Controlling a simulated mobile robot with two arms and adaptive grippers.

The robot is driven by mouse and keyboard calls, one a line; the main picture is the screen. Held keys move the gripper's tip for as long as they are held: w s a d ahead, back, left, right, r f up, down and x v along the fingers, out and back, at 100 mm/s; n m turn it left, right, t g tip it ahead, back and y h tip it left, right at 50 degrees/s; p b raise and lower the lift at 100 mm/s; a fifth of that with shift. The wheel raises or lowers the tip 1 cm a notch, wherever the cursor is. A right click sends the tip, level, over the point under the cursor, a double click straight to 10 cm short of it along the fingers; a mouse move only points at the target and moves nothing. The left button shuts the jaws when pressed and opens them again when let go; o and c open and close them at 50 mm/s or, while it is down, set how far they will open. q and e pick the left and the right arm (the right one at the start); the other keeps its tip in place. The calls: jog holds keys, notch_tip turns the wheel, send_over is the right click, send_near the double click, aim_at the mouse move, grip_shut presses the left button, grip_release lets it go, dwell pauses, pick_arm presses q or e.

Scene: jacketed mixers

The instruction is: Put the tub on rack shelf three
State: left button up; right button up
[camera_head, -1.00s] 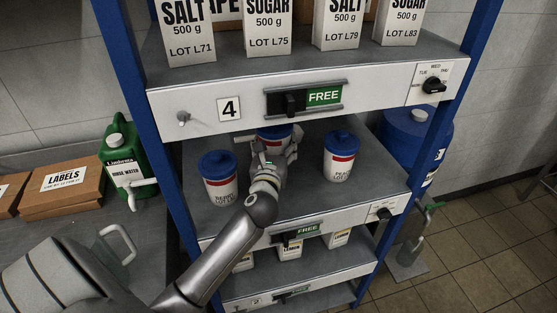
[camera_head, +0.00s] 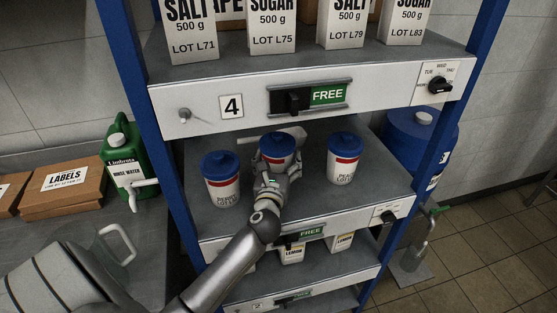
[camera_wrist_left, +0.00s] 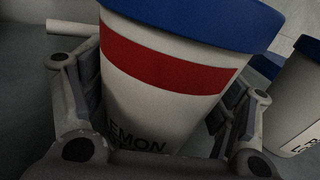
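A white tub (camera_head: 277,159) with a blue lid and a red band is in the middle of the shelf below the one marked 4. In the left wrist view the tub (camera_wrist_left: 160,90) fills the middle, and part of its label reads LEMON. My left gripper (camera_head: 277,163) has its fingers on both sides of the tub. In the wrist view the finger pads lie against its sides, shut on it. The tub's base is hidden, so I cannot tell whether it touches the shelf. My right gripper is not in view.
Similar blue-lidded tubs stand left (camera_head: 221,180) and right (camera_head: 344,160) of it. The upper shelf's front (camera_head: 200,108) overhangs closely. Lower down is another shelf with lemon packs (camera_head: 292,253). A green jug (camera_head: 125,160) and boxes (camera_head: 62,188) stand at left.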

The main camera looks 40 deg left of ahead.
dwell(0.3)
pick_arm(q)
jog(key=shift+r, duration=0.2)
jog(key=shift+s+d+f, duration=0.15)
jog(key=shift+s, duration=0.15)
jog(key=b+v, duration=0.1)
jog(key=v, duration=0.9)
jog(key=shift+s+b, duration=0.2)
jog(key=shift+b, duration=0.15)
jog(key=shift+s+d, duration=0.25)
jog(key=shift+s, duration=0.15)
